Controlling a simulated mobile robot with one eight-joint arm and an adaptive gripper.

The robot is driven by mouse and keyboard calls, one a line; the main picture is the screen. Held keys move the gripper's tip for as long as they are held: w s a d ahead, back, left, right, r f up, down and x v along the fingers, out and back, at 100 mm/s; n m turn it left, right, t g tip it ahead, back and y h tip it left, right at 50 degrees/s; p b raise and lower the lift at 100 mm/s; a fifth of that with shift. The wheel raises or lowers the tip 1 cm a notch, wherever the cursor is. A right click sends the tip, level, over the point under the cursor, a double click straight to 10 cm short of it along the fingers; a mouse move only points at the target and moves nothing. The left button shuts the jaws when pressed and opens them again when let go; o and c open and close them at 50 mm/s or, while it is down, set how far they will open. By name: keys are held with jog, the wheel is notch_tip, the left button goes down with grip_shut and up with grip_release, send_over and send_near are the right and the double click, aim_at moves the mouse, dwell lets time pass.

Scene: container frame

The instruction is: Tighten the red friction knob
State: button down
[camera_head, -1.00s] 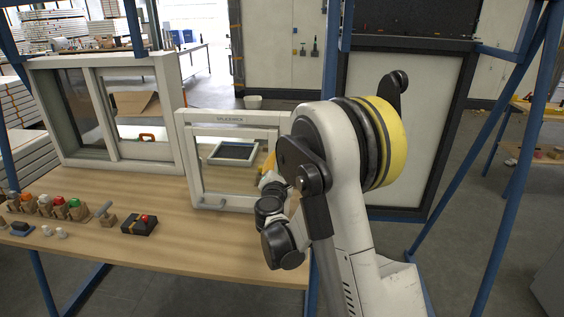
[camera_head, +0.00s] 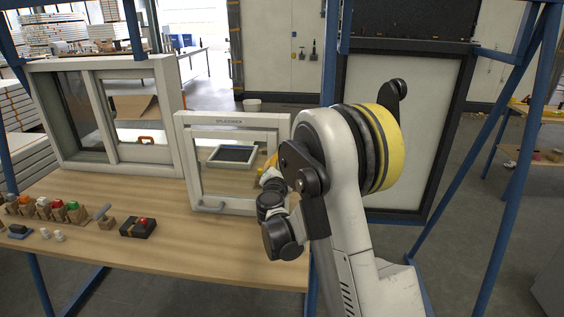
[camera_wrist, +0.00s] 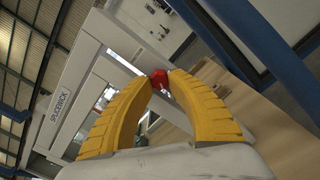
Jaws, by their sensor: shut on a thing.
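The red friction knob (camera_wrist: 159,79) shows in the wrist view between the tips of my yellow fingers, close to the white window frame. My gripper (camera_wrist: 160,82) is shut on it, with a fingertip on either side. In the head view my gripper (camera_head: 268,178) is at the right side of the small white window (camera_head: 201,205), mostly hidden behind my arm, and the knob cannot be seen there. The small window stands upright on the wooden table, with a grey handle (camera_head: 210,207) at its lower edge.
A larger sliding window (camera_head: 174,120) stands behind on the left. A row of coloured knobs on blocks (camera_head: 43,208) and a dark box with a red button (camera_head: 138,228) lie at the table's left. A blue post (camera_head: 329,75) rises behind my arm. The table's front middle is clear.

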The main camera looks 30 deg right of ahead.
jog(key=shift+m, duration=0.3)
jog(key=m+b, duration=0.1)
jog(key=m, duration=0.2)
jog(key=shift+m, duration=0.3)
jog(key=m, duration=0.4)
jog(key=shift+w+m+b, duration=0.1)
jog(key=shift+m+b, duration=0.2)
jog(key=shift+b, duration=0.05)
jog(key=m, duration=0.4)
jog(key=shift+r, duration=0.1)
jog(key=shift+r+m+b, duration=0.1)
jog(key=shift+m+b, duration=0.3)
jog(key=shift+m, duration=2)
jog(key=c, duration=1.2)
grip_release()
jog(key=shift+w+a, duration=0.1)
